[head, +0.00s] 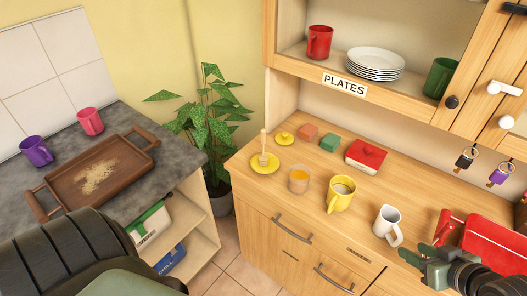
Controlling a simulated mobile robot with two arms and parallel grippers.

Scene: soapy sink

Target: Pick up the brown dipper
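The brown dipper (263,143) stands upright, light wood in colour, on a small yellow saucer (257,166) near the left end of the wooden counter. My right gripper (424,243) is at the lower right, above the counter's right part and near a red box. Its green fingers are spread apart with nothing seen between them. It is well to the right of the dipper and apart from it. My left arm fills the lower left corner, but its gripper does not show.
A glass of orange stuff (299,179), a yellow mug (341,194) and a white mug (387,224) stand between the dipper and my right gripper. A red butter dish (366,158) is behind. The wooden tray (62,183) sits on the grey counter at left.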

